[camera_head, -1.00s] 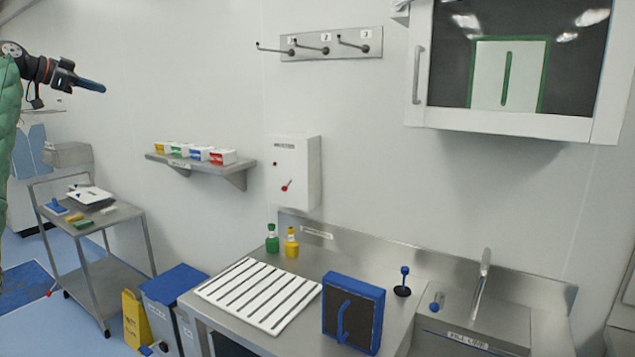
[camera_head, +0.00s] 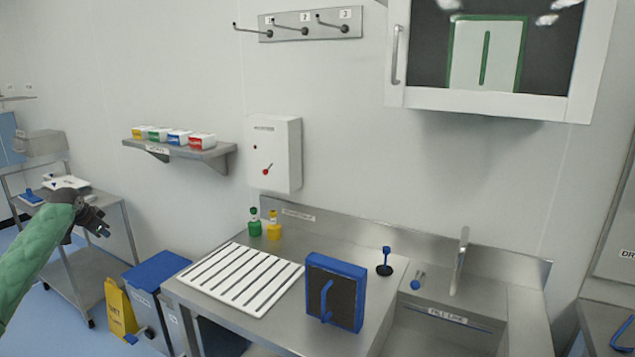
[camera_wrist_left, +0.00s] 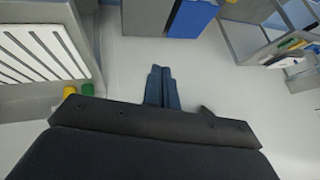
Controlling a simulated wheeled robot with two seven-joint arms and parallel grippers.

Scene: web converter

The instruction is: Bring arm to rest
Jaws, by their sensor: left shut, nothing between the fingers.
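My left gripper (camera_head: 103,228) is at the left of the head view, at the end of my green-sleeved arm. It is in front of the steel trolley and to the left of the worktop. In the left wrist view its two blue-grey fingers (camera_wrist_left: 163,88) lie together, with nothing between them. They appear over plain pale surface and touch nothing that I can see. My right gripper is not in either view.
A steel trolley (camera_head: 128,238) stands behind the left arm. A blue-lidded bin (camera_head: 160,270) and a yellow wet-floor sign (camera_head: 120,308) stand left of the worktop. The worktop holds a white slatted rack (camera_head: 240,280), bottles and a blue-framed block (camera_head: 336,290). A shelf (camera_head: 180,150) hangs above.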

